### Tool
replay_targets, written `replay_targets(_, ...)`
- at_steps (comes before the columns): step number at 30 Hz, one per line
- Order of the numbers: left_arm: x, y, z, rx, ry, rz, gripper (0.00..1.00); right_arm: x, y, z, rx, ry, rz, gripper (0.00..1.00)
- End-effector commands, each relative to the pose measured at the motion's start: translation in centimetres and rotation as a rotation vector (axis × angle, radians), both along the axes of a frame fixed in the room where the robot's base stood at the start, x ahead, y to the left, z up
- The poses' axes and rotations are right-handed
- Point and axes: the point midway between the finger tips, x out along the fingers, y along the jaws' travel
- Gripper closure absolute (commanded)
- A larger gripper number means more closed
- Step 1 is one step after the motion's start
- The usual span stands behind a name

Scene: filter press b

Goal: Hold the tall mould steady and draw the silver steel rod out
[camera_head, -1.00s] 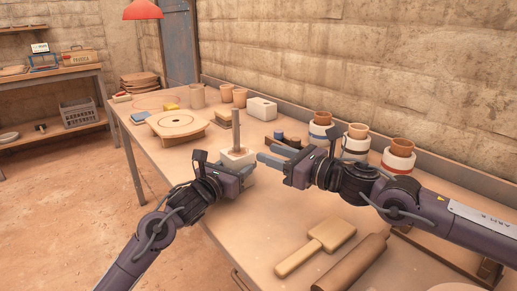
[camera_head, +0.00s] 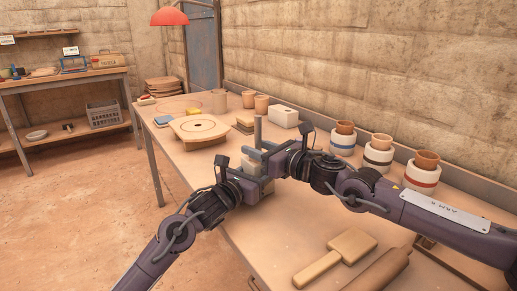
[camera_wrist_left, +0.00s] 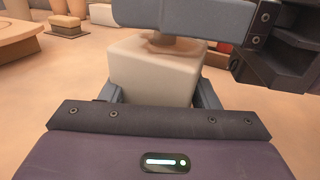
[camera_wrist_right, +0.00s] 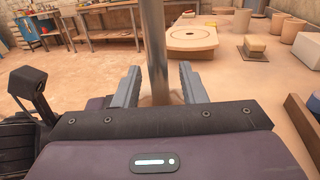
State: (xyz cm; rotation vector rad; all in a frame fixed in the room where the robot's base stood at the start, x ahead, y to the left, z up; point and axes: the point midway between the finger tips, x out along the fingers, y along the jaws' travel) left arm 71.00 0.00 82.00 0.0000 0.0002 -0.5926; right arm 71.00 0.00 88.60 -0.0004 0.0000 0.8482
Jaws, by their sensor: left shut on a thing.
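The tall mould is a pale block (camera_wrist_left: 150,75) in the left wrist view, standing upright on the table. My left gripper (camera_head: 257,183) is shut on its sides. The silver steel rod (camera_head: 258,130) stands upright out of the mould's top. It also shows in the right wrist view (camera_wrist_right: 154,45). My right gripper (camera_wrist_right: 158,85) is open, with one finger on each side of the rod and a gap visible at the right finger. In the head view the grippers hide most of the mould. A right gripper finger (camera_wrist_left: 185,14) crosses just above the mould in the left wrist view.
A round-topped clay-coloured block (camera_head: 199,128) lies behind the grippers. Banded jars with cups (camera_head: 377,157) line the wall side. A white block (camera_head: 285,116) stands further back. A wooden paddle (camera_head: 335,258) and a rolling pin (camera_head: 378,272) lie in front.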

Motion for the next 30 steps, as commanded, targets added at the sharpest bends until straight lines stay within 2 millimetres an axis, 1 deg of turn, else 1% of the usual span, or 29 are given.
replay_targets(2, 0.0, 0.0, 0.0, 0.001, 0.001, 0.0, 0.79, 0.0, 0.0, 0.0, 0.0, 0.0, 0.0, 0.63)
replay_targets(10, 0.0, 0.0, 0.0, 0.001, 0.001, 0.0, 0.79, 0.0, 0.0, 0.0, 0.0, 0.0, 0.0, 0.99)
replay_targets(11, 0.0, 0.0, 0.0, 0.001, 0.001, 0.0, 0.79, 0.0, 0.0, 0.0, 0.0, 0.0, 0.0, 1.0)
replay_targets(17, 0.0, 0.0, 0.0, 0.001, 0.001, 0.0, 0.79, 0.0, -0.1, 0.2, 0.002, -0.001, 0.0, 1.0)
replay_targets(30, 0.0, 0.0, -0.1, 0.001, 0.001, 0.0, 0.79, 0.0, 0.0, 2.0, 0.002, -0.002, 0.0, 1.0)
